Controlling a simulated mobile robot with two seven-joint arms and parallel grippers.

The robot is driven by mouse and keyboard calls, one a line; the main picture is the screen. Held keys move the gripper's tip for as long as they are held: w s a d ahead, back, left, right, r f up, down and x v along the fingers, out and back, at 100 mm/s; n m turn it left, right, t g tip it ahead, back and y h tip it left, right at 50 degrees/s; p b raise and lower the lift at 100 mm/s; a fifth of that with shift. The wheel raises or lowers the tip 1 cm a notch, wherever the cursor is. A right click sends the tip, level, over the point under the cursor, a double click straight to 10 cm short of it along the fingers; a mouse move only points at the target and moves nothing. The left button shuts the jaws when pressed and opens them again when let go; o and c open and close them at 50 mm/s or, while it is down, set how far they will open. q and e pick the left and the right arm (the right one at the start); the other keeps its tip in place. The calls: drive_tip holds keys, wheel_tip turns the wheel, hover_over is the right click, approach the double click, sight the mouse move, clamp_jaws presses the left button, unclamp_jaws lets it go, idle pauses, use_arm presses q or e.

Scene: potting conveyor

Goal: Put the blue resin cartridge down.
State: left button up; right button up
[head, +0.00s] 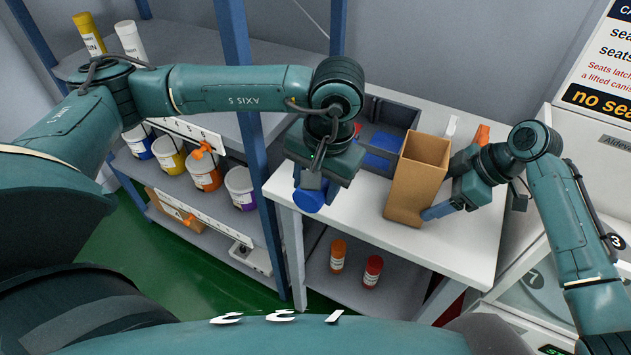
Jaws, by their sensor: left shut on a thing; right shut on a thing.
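The blue resin cartridge (308,201) is in my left gripper (311,184), below its palm, at the left front part of the white table (350,215). Its round blue end shows; the rest is hidden by the gripper. I cannot tell whether it touches the table. My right gripper (436,211) is at the right side of a tall, open cardboard box (414,185) and is shut on its lower wall. The box is tilted slightly on the table.
A grey divided bin (388,112) with blue and red items stands behind my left gripper. An orange item (482,134) lies at the back right. A blue rack post (250,130) stands left of the table. The table's front right is clear.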

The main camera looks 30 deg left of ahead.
drive_tip(key=shift+r, duration=0.1)
idle(0.6)
use_arm(q)
drive_tip(key=s+d+r+n+g+h, duration=0.1)
drive_tip(key=s+d+r+n+g, duration=0.15)
drive_tip(key=d, duration=0.45)
drive_tip(key=s+d+r+n+g+h, duration=0.1)
drive_tip(key=s+d+n+g+h, duration=0.15)
drive_tip(key=d, duration=0.35)
drive_tip(key=w+d+r+n+g+h, duration=0.1)
drive_tip(key=d+r+n+g+h, duration=0.2)
drive_tip(key=d+r+n+h, duration=0.3)
drive_tip(key=w+a+r+n+t+h, duration=0.3)
drive_tip(key=w+r+n+t+h, duration=0.15)
drive_tip(key=w+r, duration=0.35)
drive_tip(key=w+a+r+n+t+h, duration=0.35)
drive_tip(key=w+r+t+h, duration=0.2)
drive_tip(key=w+r, duration=0.25)
wheel_tip(320, 180, down, 18)
drive_tip(key=shift+w, duration=0.2)
